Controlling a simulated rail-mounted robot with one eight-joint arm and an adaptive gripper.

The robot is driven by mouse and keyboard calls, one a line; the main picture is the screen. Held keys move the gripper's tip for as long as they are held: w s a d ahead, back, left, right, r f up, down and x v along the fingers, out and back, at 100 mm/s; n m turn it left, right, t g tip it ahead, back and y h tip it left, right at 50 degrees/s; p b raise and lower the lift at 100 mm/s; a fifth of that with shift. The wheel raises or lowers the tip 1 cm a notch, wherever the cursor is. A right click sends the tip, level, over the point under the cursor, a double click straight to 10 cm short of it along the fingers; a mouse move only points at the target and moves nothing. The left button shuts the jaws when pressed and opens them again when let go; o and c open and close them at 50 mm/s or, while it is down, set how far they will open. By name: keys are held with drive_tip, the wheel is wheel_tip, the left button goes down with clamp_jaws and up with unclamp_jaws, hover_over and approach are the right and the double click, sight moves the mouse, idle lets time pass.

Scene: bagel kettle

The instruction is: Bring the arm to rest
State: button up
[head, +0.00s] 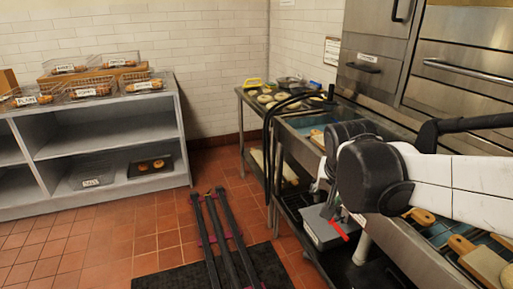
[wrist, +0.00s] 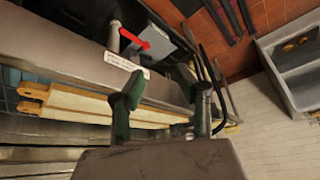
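My white and black arm reaches in from the right in the head view, over the steel counter. My gripper shows in the wrist view (wrist: 166,94) with its two dark green fingers apart and nothing between them. In the head view the gripper is mostly hidden behind my own wrist. Beyond the fingers in the wrist view are the steel counter edge and long wooden boards (wrist: 95,101). Whether the fingers touch any of these I cannot tell.
A grey box (head: 325,228) with a red piece (head: 339,230) sits on the low shelf below. A sink (head: 310,122) with black hoses is beside the arm. Wooden paddles (head: 484,264) lie at lower right. Shelves (head: 110,138) with bagel baskets stand left; the tiled floor between is partly open.

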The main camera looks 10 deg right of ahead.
drive_tip(key=s+a+r+n+t+y, duration=0.1)
drive_tip(key=s+a+n, duration=0.4)
drive_tip(key=s, duration=0.7)
drive_tip(key=shift+s+a+r+t+y+p, duration=0.15)
drive_tip(key=shift+s+a+t+y+p, duration=0.35)
drive_tip(key=shift+a, duration=0.65)
drive_tip(key=shift+w, duration=0.1)
